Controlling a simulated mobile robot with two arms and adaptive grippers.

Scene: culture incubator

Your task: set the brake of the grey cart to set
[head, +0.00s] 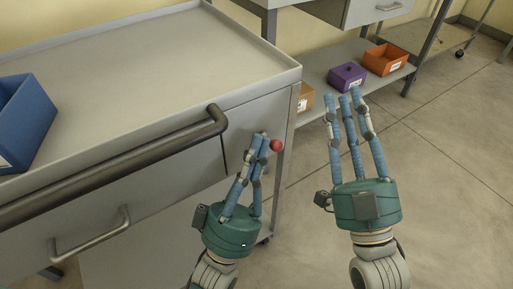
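The grey cart (190,60) fills the left of the head view, with a dark push handle along its front. A small red ball knob (276,145) shows at the cart's right front corner, beside the corner post; I take it for the brake lever's end, and its stem is hidden. My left gripper (262,142) is in front of the cart's right end. Its fingertips are drawn together, just left of the knob; I cannot tell whether they touch it. My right gripper (343,102) is open and empty, to the right of the cart over the floor.
A blue bin (22,115) stands on the cart top at left. A drawer handle (90,238) is low on its front. Behind, a low shelf (325,70) holds a purple box (347,76) and orange boxes (386,60). The floor at right (450,190) is clear.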

